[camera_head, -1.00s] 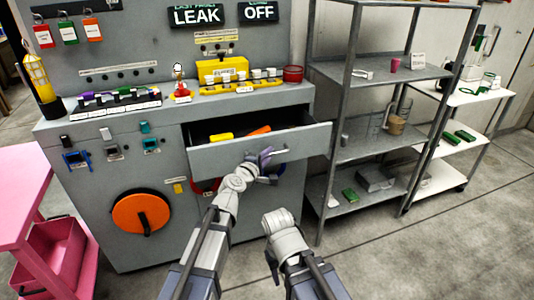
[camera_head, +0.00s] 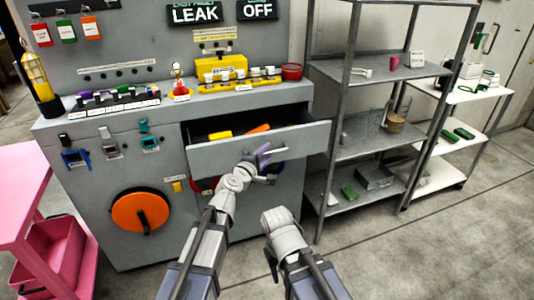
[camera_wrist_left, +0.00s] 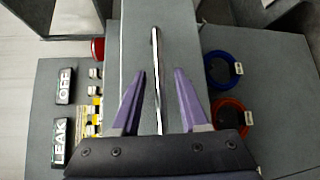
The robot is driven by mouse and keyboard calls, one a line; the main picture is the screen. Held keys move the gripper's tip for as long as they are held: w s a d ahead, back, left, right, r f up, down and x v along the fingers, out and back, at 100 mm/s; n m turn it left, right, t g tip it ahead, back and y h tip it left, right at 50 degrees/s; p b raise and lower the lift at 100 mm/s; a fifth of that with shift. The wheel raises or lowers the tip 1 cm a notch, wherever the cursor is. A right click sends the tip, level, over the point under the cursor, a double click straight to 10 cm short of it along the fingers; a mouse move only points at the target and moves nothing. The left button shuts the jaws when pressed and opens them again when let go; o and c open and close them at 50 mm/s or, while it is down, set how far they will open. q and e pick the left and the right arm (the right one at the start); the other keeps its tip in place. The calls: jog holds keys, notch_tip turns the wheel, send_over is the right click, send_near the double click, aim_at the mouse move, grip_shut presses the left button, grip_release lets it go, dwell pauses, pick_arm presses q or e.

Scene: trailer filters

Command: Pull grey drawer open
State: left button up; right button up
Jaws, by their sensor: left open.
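The grey drawer (camera_head: 225,155) stands partly pulled out of the grey workbench, with a yellow item (camera_head: 220,135) and an orange item (camera_head: 258,129) showing inside. Its long metal handle (camera_wrist_left: 157,75) runs along the drawer front. My left gripper (camera_head: 264,161) is at the drawer front, beside the handle. In the left wrist view, the purple fingers of my left gripper (camera_wrist_left: 158,90) are open, one on each side of the handle, with a gap to both. My right arm shows at bottom centre, but its jaws are not visible.
A grey metal shelf rack (camera_head: 340,150) stands just right of the bench. A pink cart (camera_head: 22,190) is at the left. An orange disc (camera_head: 140,212) is on the bench front. Open concrete floor lies at the lower right.

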pick_arm(q)
jog(key=v, duration=0.7)
jog(key=shift+p, duration=0.4)
